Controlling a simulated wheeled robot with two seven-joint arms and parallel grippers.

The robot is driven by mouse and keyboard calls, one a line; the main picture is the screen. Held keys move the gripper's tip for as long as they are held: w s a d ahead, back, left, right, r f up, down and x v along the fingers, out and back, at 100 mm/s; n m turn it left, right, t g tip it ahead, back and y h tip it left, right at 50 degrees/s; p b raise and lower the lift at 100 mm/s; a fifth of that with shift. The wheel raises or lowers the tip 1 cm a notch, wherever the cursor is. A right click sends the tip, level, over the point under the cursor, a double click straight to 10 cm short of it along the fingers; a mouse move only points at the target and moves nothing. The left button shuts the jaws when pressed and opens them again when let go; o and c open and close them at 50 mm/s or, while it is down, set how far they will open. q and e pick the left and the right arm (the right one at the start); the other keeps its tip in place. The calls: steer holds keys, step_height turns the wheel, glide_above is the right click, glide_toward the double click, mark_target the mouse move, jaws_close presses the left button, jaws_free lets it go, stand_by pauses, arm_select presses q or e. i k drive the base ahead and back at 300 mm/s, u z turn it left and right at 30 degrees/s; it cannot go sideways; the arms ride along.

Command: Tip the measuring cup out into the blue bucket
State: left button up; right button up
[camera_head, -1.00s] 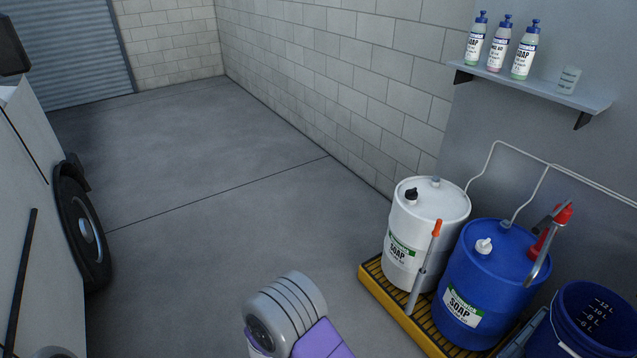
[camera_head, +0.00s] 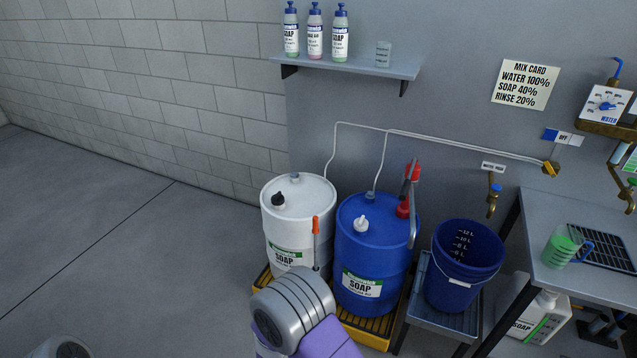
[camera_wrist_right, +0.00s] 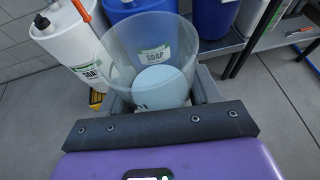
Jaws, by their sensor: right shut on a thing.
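My right gripper (camera_wrist_right: 162,97) is shut on a clear measuring cup (camera_wrist_right: 118,60) in the right wrist view. The cup's wide mouth faces the camera, and a pale blue-grey round surface shows inside. I cannot tell whether that is liquid or the cup's bottom. The head view does not show this gripper or the held cup. The blue bucket (camera_head: 468,262) stands open on a low grey stand (camera_head: 440,318), right of the blue soap drum, with litre marks inside. My left gripper is not in view.
White (camera_head: 298,225) and blue (camera_head: 372,255) soap drums stand on a yellow pallet. A grey table (camera_head: 545,205) at right holds a jug of green liquid (camera_head: 562,247) and a black rack. A tap (camera_head: 493,200) is above and behind the bucket. Open floor lies left.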

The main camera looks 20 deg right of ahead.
mark_target(467, 251)
steer(key=z, duration=0.65)
steer(key=i, duration=0.65)
steer(key=z, duration=0.6)
steer(key=i, duration=1.15)
